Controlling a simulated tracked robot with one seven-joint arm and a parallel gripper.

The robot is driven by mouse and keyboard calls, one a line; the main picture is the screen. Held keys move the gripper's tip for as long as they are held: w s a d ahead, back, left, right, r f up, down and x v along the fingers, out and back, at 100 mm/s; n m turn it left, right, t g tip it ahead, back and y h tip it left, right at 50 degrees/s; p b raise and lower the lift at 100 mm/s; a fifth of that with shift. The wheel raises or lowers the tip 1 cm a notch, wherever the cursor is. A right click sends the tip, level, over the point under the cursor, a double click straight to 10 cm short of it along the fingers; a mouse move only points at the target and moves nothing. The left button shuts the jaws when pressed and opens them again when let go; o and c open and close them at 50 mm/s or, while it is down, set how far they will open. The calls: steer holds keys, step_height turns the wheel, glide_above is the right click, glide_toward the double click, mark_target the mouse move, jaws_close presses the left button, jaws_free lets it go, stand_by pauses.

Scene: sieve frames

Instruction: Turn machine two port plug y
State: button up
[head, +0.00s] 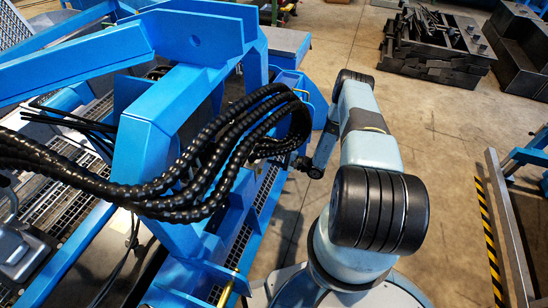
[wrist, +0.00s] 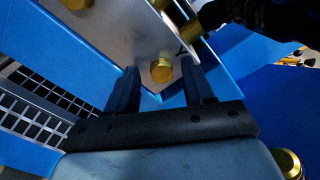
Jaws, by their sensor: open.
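A brass plug (wrist: 161,70) sits on a grey metal plate (wrist: 125,40) in the wrist view, near a dark mark that looks like a Y. My gripper (wrist: 159,67) is open, with one dark finger on each side of the plug in the picture. I see no contact, and the gap in depth is unclear. In the head view my gripper (head: 301,165) is small and dark beside the blue machine (head: 150,140). The plug cannot be made out in that view.
More brass fittings (wrist: 183,18) stand near the plate's upper edge, and another (wrist: 288,163) is at lower right. Thick black hoses (head: 215,150) hang from the blue frame close to my gripper. Metal grating (wrist: 40,115) lies at left. Bare floor (head: 440,130) is at right.

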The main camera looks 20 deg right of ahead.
steer(key=shift+c, duration=0.3)
steer(key=c, duration=0.9)
steer(key=shift+a, duration=0.15)
jaws_close()
